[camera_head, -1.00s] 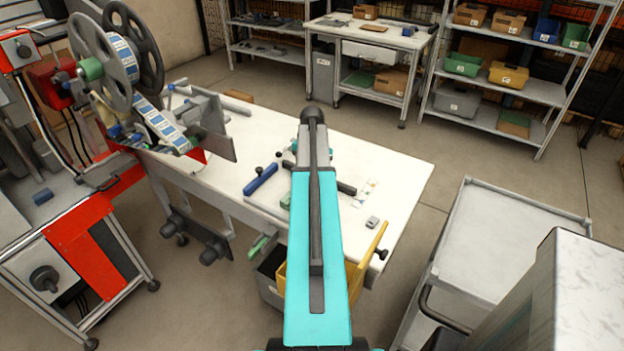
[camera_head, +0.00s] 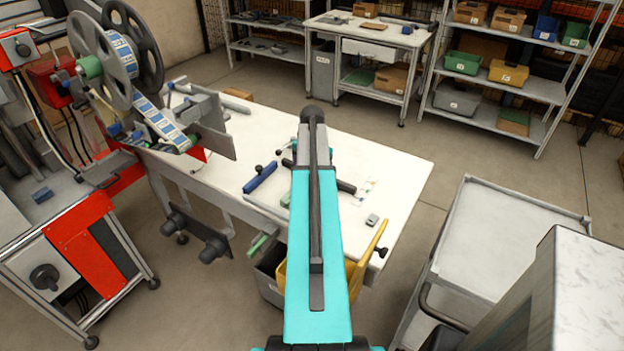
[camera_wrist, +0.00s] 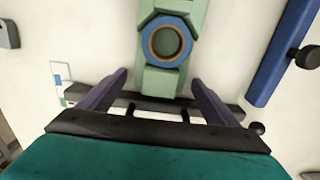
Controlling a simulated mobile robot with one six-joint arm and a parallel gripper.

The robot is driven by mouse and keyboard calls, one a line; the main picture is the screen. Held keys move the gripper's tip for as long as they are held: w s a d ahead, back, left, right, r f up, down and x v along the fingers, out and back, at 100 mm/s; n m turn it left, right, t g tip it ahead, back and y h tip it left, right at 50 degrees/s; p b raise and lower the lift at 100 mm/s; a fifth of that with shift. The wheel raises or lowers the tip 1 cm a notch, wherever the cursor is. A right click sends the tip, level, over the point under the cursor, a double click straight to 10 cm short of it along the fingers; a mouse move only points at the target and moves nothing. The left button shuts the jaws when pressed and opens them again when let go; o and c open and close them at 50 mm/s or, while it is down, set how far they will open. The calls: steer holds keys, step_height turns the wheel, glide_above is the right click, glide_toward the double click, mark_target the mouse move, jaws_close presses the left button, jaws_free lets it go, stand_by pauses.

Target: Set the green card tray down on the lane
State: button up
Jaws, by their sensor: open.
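A pale green piece with a blue ring in its middle (camera_wrist: 168,75), which looks like the green card tray, shows at the top middle of the wrist view. It lies over a dark bar (camera_wrist: 225,109) that crosses the white table. My gripper (camera_wrist: 158,78) is open. Its two dark fingers stand apart on either side of the piece's lower end, with no clear contact seen. In the head view my turquoise arm hides the gripper and most of the green piece. I cannot tell which part is the lane.
A blue bar (camera_wrist: 282,50) with a dark knob lies to the right in the wrist view; the head view shows it left of my arm (camera_head: 260,177). A card strip (camera_head: 364,190) and small grey block (camera_head: 373,219) lie on the white table (camera_head: 400,170). A reel machine (camera_head: 105,60) stands left.

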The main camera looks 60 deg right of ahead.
steer(key=shift+r, duration=0.15)
step_height(320, 180, up, 12)
steer(key=b, duration=0.2)
stand_by(0.6)
stand_by(0.7)
